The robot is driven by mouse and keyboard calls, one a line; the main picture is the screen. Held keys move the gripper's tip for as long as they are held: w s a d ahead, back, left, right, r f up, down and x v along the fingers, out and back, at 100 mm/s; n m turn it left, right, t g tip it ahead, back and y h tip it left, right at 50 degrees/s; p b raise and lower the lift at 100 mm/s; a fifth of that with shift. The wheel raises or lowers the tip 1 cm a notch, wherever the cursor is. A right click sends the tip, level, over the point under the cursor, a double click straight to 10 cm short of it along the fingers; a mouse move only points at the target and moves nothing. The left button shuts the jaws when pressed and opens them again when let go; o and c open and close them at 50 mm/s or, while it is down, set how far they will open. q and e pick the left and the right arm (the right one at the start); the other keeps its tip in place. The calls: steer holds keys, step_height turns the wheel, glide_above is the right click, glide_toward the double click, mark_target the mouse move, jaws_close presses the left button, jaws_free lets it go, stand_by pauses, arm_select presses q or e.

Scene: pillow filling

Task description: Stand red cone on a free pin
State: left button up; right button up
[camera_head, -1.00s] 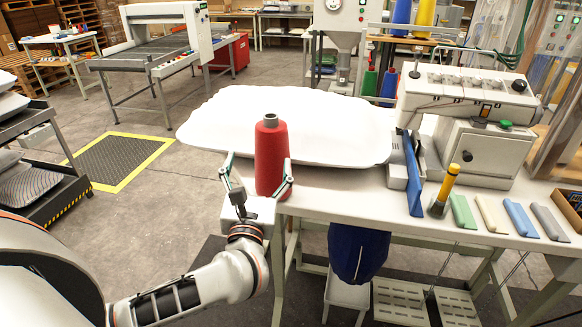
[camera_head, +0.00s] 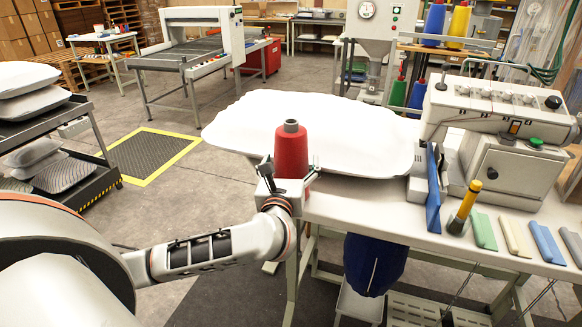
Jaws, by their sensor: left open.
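The red cone (camera_head: 291,152) with a dark grey top stands upright at the near left end of the white table, in front of the white pillow. My left gripper (camera_head: 290,178) is open at the cone, with a finger on its left and the other at its right side. The cone's foot is partly hidden by the gripper, and I cannot tell whether the fingers touch it. A rack (camera_head: 440,49) at the back holds blue (camera_head: 434,24), yellow (camera_head: 458,26) and green (camera_head: 398,93) cones. Its pins are too small or hidden to tell. My right gripper is out of view.
The white pillow (camera_head: 350,135) covers much of the table (camera_head: 375,205). The sewing machine (camera_head: 505,125), a yellow-handled tool (camera_head: 465,208) and coloured strips (camera_head: 515,235) occupy its right side. The floor left of the table is open.

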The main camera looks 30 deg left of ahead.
arm_select(q)
steer(key=shift+w, duration=0.25)
steer(key=c, duration=1.6)
steer(key=shift+r, duration=0.1)
steer(key=shift+c, duration=1)
